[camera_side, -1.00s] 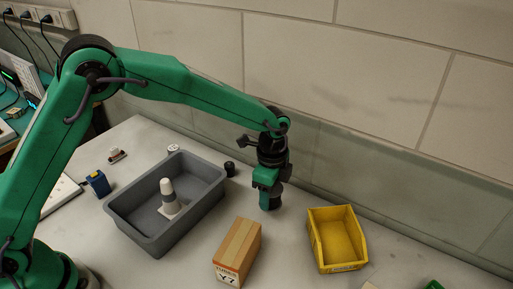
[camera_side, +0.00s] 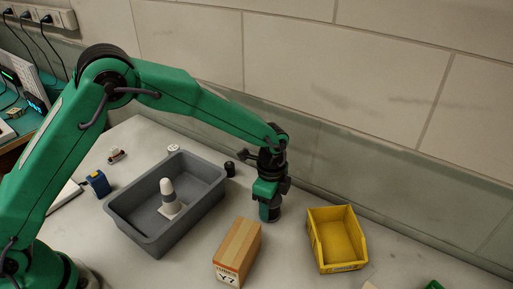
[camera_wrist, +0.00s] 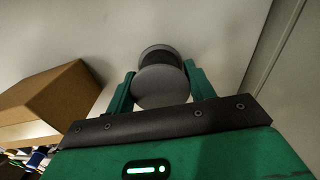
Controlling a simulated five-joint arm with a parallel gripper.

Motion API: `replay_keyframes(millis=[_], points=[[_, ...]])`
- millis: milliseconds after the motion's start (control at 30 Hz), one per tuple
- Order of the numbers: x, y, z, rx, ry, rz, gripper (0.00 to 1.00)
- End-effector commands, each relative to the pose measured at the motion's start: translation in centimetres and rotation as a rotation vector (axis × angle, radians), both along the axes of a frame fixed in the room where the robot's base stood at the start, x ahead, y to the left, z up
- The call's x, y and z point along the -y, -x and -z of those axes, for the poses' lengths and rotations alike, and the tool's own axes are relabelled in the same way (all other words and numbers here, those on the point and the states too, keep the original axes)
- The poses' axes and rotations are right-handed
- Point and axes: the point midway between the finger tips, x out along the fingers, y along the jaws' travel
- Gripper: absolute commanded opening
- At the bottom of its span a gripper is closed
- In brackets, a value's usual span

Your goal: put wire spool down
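The wire spool (camera_wrist: 160,84) is between the two green fingers of my gripper (camera_wrist: 161,88) in the wrist view, with a pale grey round end facing the camera and a darker band behind it. Both fingers press against its sides, so my gripper is shut on it. In the side view, my gripper (camera_side: 269,206) points down at the bench between the cardboard box and the wall. The spool's lower end is at or just above the bench; I cannot tell if it touches.
A cardboard box (camera_side: 238,252) stands in front of my gripper, and a yellow bin (camera_side: 319,245) is to the right. A small dark cylinder (camera_side: 230,169) stands behind the tray. Bare bench surrounds the spool.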

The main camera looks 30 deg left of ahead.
Motion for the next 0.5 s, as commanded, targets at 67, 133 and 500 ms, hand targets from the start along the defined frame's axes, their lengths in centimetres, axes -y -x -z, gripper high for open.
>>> replay_keyframes(millis=[67,133,500], points=[[-0.01,0.01,0.02,0.0,0.0,0.0,0.69],[-0.01,0.02,0.02,-0.001,0.0,0.0,0.75],[-0.01,0.01,-0.26,0.0,0.0,0.0,0.75]])
